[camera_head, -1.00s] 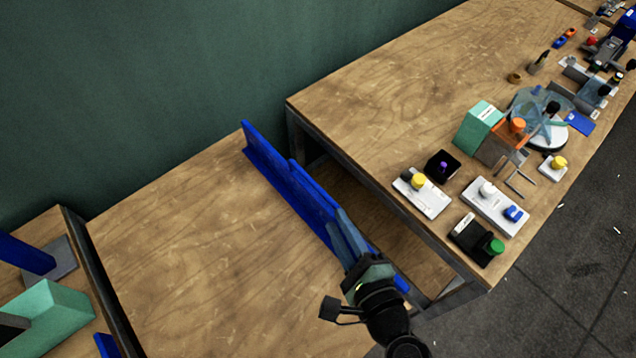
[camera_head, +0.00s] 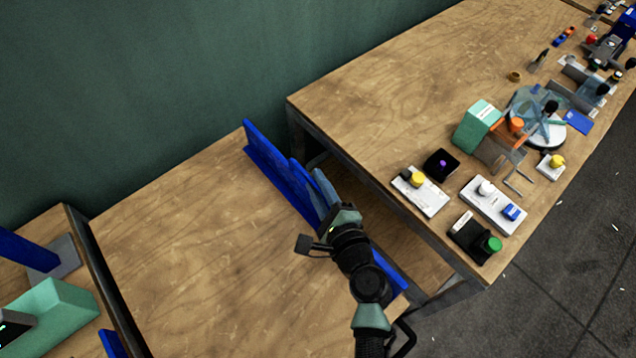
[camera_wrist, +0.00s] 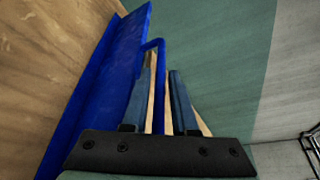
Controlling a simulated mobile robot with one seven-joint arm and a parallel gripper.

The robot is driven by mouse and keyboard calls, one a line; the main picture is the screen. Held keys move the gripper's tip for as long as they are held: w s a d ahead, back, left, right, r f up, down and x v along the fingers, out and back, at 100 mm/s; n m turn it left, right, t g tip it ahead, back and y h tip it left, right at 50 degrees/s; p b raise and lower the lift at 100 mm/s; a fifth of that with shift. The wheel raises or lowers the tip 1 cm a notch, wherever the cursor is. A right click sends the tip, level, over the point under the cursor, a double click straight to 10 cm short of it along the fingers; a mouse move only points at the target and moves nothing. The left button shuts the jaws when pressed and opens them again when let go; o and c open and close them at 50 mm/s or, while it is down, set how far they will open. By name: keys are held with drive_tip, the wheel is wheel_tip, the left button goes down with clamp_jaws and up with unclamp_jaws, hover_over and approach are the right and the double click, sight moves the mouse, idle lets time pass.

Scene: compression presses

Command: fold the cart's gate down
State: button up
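The cart (camera_head: 190,250) has a wooden top and stands between two other benches. A blue rail (camera_head: 268,165) runs along its right edge. The gate looks like the raised blue panel (camera_head: 301,176) in that rail, and it stands upright. My gripper (camera_head: 324,187) is at this panel, reaching along it from the near side, and my arm hides part of the rail. In the wrist view the two fingers (camera_wrist: 160,98) are apart, with the thin blue panel (camera_wrist: 158,85) between them. A narrow gap shows beside the panel, so the fingers do not look closed on it.
A wooden bench (camera_head: 400,110) stands right of the cart. Button boxes (camera_head: 420,193), a green box (camera_head: 478,125) and a round glass-topped device (camera_head: 540,120) are on it. A bench with a green block (camera_head: 55,310) is at left. The cart top is bare.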

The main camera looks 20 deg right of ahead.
clamp_jaws()
idle(1.2)
